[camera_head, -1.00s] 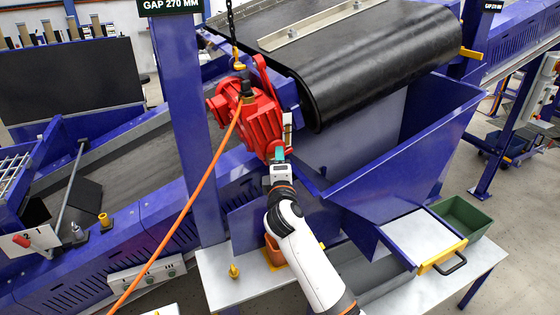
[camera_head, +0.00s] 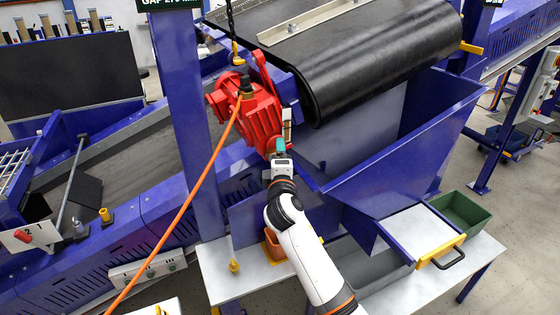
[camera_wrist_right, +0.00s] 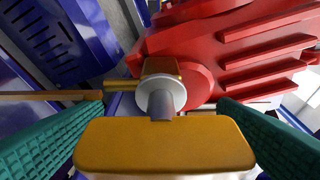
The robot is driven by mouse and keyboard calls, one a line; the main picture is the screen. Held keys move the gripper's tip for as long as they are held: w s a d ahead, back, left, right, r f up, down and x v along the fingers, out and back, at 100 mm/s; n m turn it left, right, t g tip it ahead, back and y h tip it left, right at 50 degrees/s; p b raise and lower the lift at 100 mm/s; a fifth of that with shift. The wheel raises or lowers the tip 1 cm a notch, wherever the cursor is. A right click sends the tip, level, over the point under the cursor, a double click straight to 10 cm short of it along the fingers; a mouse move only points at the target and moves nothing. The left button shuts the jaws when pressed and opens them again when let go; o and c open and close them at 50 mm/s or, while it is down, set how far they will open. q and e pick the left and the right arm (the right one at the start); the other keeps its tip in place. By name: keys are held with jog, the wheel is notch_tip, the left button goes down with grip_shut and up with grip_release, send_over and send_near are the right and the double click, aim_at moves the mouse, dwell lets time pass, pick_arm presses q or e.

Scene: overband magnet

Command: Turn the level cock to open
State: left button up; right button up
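The level cock's yellow handle (camera_wrist_right: 165,145) shows large in the right wrist view, with a grey stem and a round pale collar (camera_wrist_right: 160,97) behind it, on the red ribbed housing (camera_wrist_right: 245,55). My right gripper (camera_wrist_right: 162,102) has one green ribbed pad on each side of the handle. The handle spans the space between the pads with no clear gap, but I cannot tell whether they press on it. In the head view my right gripper (camera_head: 281,148) is at the lower right of the red unit (camera_head: 250,112), and its fingers largely hide the cock. My left gripper is not in view.
An orange cable (camera_head: 182,212) runs down from the red unit, and a chain (camera_head: 231,25) hangs above it. A blue upright (camera_head: 180,110) stands to the left. A blue chute (camera_head: 400,165) and black belt (camera_head: 385,55) lie to the right. A pale bench (camera_head: 228,280) is below.

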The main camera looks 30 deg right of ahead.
jog(key=b+v, duration=0.2)
jog(key=v, duration=1)
